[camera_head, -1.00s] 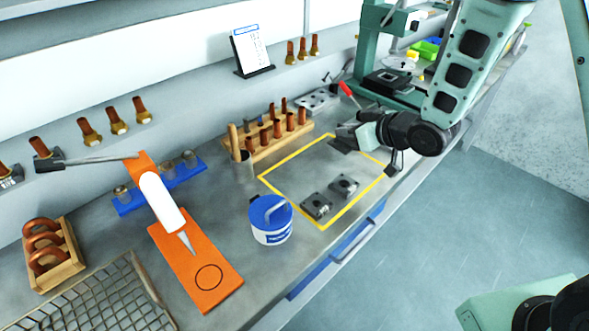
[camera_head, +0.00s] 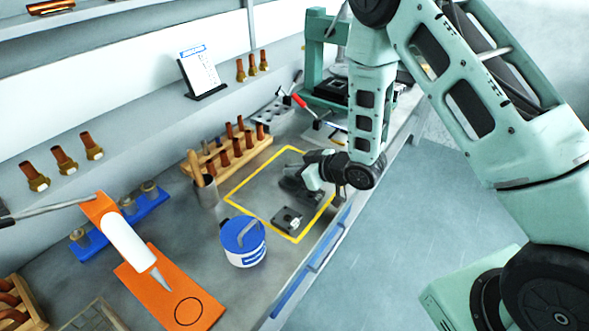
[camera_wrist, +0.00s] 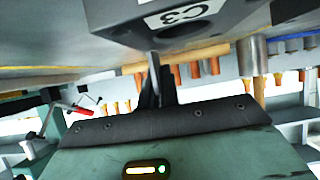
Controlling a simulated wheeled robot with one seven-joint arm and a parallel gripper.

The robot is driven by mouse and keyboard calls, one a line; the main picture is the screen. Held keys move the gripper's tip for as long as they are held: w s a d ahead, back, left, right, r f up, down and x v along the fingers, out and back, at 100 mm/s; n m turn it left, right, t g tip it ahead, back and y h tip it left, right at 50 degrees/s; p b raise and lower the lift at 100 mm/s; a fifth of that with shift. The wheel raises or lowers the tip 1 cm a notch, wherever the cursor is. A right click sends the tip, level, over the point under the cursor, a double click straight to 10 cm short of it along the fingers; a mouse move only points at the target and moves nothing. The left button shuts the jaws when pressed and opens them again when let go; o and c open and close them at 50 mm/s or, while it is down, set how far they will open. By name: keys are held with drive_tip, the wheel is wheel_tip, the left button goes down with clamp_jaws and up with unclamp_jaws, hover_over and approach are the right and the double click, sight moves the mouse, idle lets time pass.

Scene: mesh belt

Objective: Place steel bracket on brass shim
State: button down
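Two dark grey blocks with round openings stand inside the yellow outline on the bench. The nearer block (camera_head: 288,218) is clear in the head view; the farther one (camera_head: 306,198) is partly covered by my gripper (camera_head: 292,184). In the wrist view a large grey block (camera_wrist: 195,18) with a round hole and a label reading "C3" is close to my dark fingers (camera_wrist: 154,75). A thin pale strip shows at the fingers; I cannot tell whether it is a held part. I cannot make out the steel bracket or brass shim with certainty.
A blue-lidded tub (camera_head: 243,242) stands left of the yellow outline (camera_head: 237,186). A wooden rack (camera_head: 232,152) with copper pieces is behind it. An orange mat (camera_head: 185,290) with a white tube lies at the front left. The bench's front edge is close on the right.

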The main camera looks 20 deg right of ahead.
drive_tip(key=shift+f, duration=0.2)
drive_tip(key=shift+f, duration=0.2)
drive_tip(key=c, duration=1.6)
unclamp_jaws()
drive_tip(key=shift+c, duration=0.2)
drive_tip(key=shift+r, duration=0.15)
